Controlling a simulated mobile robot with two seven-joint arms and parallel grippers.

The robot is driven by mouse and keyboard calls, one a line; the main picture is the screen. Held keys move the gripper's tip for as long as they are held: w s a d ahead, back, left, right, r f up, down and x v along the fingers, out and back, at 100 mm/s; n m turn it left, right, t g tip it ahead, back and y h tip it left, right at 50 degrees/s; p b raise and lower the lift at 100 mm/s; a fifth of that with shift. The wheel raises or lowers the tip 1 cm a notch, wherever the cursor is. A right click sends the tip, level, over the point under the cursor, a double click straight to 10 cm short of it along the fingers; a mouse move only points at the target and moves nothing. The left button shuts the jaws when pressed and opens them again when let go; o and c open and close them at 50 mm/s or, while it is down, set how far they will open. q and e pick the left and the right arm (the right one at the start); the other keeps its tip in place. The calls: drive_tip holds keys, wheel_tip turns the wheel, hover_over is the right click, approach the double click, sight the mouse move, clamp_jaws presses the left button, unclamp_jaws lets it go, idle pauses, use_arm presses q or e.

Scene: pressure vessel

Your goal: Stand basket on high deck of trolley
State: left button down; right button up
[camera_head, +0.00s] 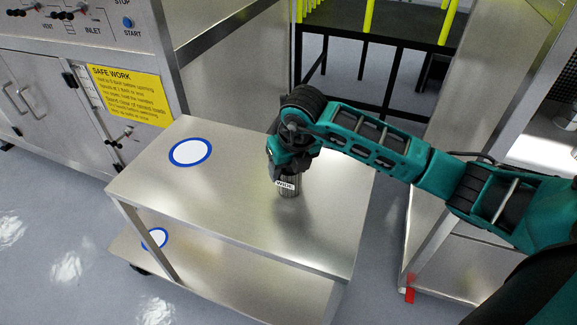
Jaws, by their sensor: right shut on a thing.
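The steel trolley has a high deck (235,205) and a lower deck (235,272). A white disc with a blue ring (190,153) marks the left part of the high deck. My right gripper (288,168) points down over the right part of the high deck and is shut on the basket (288,190). The basket is a small dark metal cylinder with a white label, held upright. Its upper part is hidden by the gripper. I cannot tell whether its base touches the deck. My left gripper is not in view.
A second blue-ringed disc (154,239) is on the lower deck. A steel cabinet with a yellow safety sign (128,95) stands behind at the left. Another steel bench (455,255) stands at the right. The high deck is otherwise bare.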

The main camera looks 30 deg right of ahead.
drive_tip(key=shift+f, duration=0.15)
drive_tip(key=o, duration=1.2)
drive_tip(key=shift+c, duration=0.2)
drive_tip(key=shift+r, duration=0.5)
drive_tip(key=v, duration=1.1)
drive_tip(key=shift+s+r+p, duration=0.2)
drive_tip(key=shift+p, duration=0.2)
